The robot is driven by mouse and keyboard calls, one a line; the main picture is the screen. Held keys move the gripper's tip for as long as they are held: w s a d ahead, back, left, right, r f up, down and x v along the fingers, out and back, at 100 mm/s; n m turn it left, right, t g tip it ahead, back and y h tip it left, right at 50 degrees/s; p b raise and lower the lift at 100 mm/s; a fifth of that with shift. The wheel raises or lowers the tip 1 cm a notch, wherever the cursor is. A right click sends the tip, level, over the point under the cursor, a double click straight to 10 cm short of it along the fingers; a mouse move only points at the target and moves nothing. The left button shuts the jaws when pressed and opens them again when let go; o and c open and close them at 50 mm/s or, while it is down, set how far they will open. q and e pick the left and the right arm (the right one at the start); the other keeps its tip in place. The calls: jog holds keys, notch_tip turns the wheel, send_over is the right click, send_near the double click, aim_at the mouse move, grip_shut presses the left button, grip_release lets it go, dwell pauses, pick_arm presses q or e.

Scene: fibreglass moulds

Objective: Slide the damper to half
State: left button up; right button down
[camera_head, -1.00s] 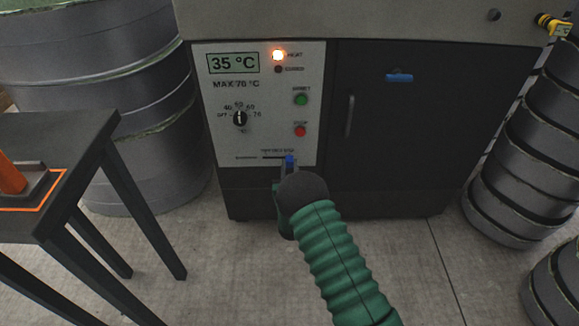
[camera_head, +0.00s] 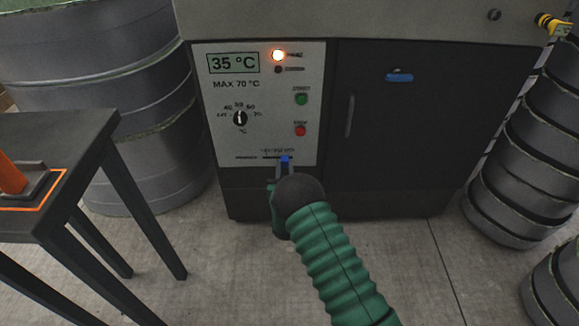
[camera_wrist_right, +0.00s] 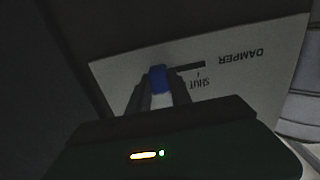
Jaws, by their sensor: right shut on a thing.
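The damper is a blue slider knob (camera_head: 285,159) in a dark horizontal slot (camera_head: 269,157) at the bottom of the white control panel (camera_head: 212,132). My right gripper (camera_head: 284,166) is shut on the knob, coming from below. In the right wrist view the blue knob (camera_wrist_right: 158,79) sits between the two fingers of my right gripper (camera_wrist_right: 160,88). There the slot (camera_wrist_right: 190,68) runs from the knob toward the printed words SHUT and DAMPER. The knob's exact mark is too small to read. My left gripper is not in view.
The panel also has a display reading 35 °C (camera_head: 233,63), a dial (camera_head: 240,118), a green button (camera_head: 301,99) and a red button (camera_head: 300,131). A dark table (camera_head: 75,150) stands at the left. Stacked grey moulds (camera_head: 525,150) stand at the right.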

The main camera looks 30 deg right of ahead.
jog(key=shift+w+a+f, duration=0.1)
jog(key=shift+w+a, duration=0.2)
jog(key=shift+a, duration=0.25)
jog(key=shift+w+a, duration=0.3)
jog(key=shift+a, duration=0.2)
jog(key=c, duration=1.2)
grip_release()
jog(key=shift+o, duration=0.2)
jog(key=p+v, duration=0.7)
jog(key=v, duration=0.9)
jog(key=shift+s, duration=0.45)
jog(key=shift+w+a, duration=0.1)
